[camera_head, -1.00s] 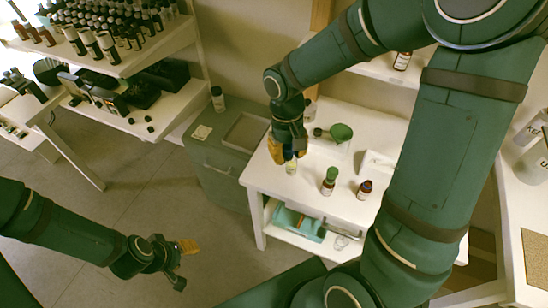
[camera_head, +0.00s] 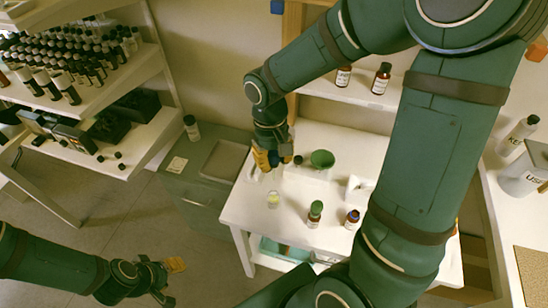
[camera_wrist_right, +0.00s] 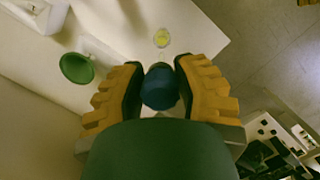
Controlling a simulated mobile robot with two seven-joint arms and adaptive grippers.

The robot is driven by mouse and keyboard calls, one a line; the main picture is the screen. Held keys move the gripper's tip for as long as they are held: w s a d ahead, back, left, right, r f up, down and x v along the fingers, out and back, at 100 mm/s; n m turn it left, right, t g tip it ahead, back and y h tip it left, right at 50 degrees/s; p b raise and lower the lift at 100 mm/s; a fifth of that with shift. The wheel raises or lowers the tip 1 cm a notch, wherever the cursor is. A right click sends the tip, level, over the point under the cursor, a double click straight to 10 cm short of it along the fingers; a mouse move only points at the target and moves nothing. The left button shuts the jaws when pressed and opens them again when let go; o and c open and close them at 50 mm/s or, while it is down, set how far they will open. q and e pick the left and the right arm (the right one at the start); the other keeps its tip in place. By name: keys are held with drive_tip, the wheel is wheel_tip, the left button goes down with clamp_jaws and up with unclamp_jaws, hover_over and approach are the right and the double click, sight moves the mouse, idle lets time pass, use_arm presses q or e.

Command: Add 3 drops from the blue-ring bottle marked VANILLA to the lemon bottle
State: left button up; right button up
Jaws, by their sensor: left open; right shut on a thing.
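My right gripper (camera_head: 265,158) is shut on a blue rounded cap or bulb (camera_wrist_right: 160,88), seen between its yellow fingers in the wrist view. What hangs below the cap is mostly hidden. Just below the gripper, a small clear vessel with yellow-green contents (camera_head: 273,200) stands on the white table; it also shows in the wrist view (camera_wrist_right: 162,37). A brown bottle with a blue ring (camera_head: 352,219) stands on the table at right, and a green-topped bottle (camera_head: 315,214) is left of it. Their labels are unreadable. My left gripper (camera_head: 168,280) is open, low at left.
A green bowl-like funnel (camera_head: 322,159) and a white holder (camera_head: 358,187) are on the white table (camera_head: 236,215). A grey cabinet (camera_head: 182,182) adjoins at left. Shelves with many dark bottles (camera_head: 75,68) stand farther left. Two brown bottles (camera_head: 381,78) are on the rear shelf.

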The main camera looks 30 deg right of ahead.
sight(274, 178)
drive_tip(key=shift+f, duration=0.15)
drive_tip(key=shift+f+b, duration=1.45)
drive_tip(key=shift+f, duration=0.3)
clamp_jaws()
unclamp_jaws()
drive_tip(key=shift+c, duration=0.5)
clamp_jaws()
